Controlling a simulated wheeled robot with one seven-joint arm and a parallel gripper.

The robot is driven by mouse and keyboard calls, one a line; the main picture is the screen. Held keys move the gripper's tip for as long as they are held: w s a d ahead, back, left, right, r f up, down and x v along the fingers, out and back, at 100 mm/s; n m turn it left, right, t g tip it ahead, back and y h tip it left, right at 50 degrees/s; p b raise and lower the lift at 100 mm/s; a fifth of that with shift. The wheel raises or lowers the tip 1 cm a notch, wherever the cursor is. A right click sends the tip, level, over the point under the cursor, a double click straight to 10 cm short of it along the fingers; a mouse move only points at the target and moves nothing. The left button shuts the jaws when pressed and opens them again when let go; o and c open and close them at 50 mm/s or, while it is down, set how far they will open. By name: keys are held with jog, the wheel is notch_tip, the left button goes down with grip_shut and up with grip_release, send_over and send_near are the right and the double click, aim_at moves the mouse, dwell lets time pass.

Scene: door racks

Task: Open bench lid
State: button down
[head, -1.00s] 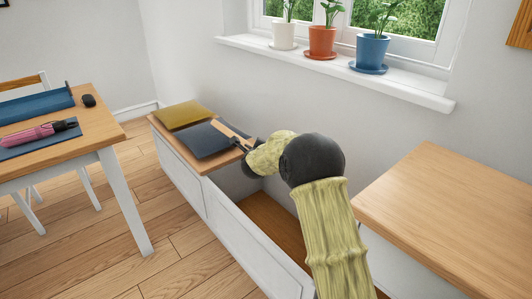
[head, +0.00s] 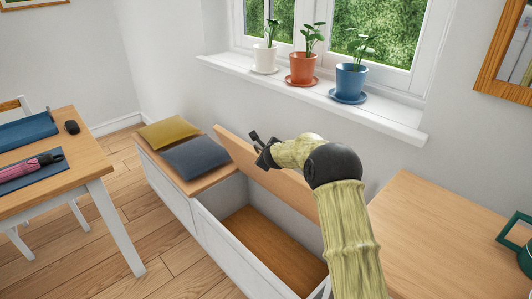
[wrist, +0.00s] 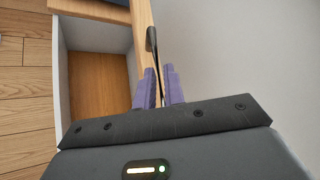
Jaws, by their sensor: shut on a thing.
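The white bench (head: 205,226) stands along the wall, with a wooden lid (head: 285,183) over its right section. This lid stands raised and tilted, and the bench's wooden inner floor (head: 262,236) is in view. My gripper (head: 262,146) is at the lid's upper left edge. The exact grip is partly hidden. My arm covers the lid's right part in the head view.
Yellow (head: 175,133) and blue-grey (head: 197,158) cushions lie on the bench's closed left section. Potted plants stand on the windowsill (head: 300,88) above. A wooden-topped cabinet (head: 435,225) is at right. A table (head: 85,160) is at left, with open floor between it and the bench.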

jog(key=shift+w+d, duration=0.1)
dwell(0.3)
jog(key=c, duration=1.5)
grip_release()
jog(key=b+v, duration=0.2)
jog(key=v, duration=1.5)
jog(key=shift+r, duration=0.1)
